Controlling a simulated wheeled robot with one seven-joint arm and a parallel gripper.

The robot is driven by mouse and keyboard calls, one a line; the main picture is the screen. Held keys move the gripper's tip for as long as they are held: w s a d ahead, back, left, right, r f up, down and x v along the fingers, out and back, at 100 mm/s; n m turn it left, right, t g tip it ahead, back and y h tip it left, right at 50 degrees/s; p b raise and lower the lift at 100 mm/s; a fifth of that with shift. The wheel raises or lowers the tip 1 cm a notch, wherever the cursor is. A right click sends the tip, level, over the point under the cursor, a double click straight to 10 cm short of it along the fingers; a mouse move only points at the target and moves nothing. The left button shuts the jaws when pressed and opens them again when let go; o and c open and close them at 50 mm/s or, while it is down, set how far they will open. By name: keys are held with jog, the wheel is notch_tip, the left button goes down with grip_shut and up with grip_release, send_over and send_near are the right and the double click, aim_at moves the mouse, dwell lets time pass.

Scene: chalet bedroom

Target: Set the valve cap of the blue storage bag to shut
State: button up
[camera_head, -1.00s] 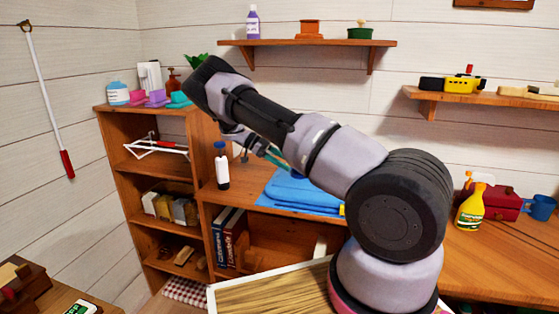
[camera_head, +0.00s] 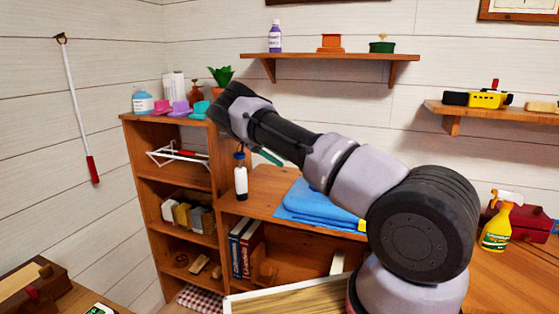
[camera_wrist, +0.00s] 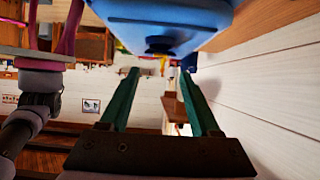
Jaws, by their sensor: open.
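The blue storage bag (camera_head: 308,204) lies flat on the wooden shelf top, partly behind my arm. In the wrist view, the blue bag (camera_wrist: 170,20) fills the upper middle, with a dark round valve part (camera_wrist: 160,46) on its near side. Whether the cap is open or shut cannot be made out. My gripper (camera_wrist: 160,72) is open and empty, its two green fingers apart and pointing towards the bag's side, with no contact visible. In the head view my gripper (camera_head: 268,157) is mostly hidden behind my arm, above and left of the bag.
A white bottle with a dark top (camera_head: 240,180) stands left of the bag, close to my gripper. A shelf unit (camera_head: 185,140) with small items stands further left. A wall shelf (camera_head: 330,57) hangs above. A yellow spray bottle (camera_head: 495,222) stands at right.

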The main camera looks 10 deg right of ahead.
jog(key=shift+d, duration=0.1)
jog(key=c, duration=0.5)
jog(key=shift+d+r, duration=0.3)
jog(key=shift+r, duration=0.05)
grip_shut()
jog(key=s+d+r+t+y, duration=0.4)
jog(key=d+r+y, duration=0.15)
jog(key=r, duration=0.45)
jog(key=x, duration=0.9)
jog(key=shift+s, duration=0.2)
jog(key=f, duration=0.4)
jog(key=shift+w+a+f, duration=0.1)
jog(key=shift+w+a, duration=0.15)
jog(key=shift+a, duration=0.1)
jog(key=shift+a+f, duration=0.1)
jog(key=shift+f, duration=0.1)
jog(key=shift+f, duration=0.1)
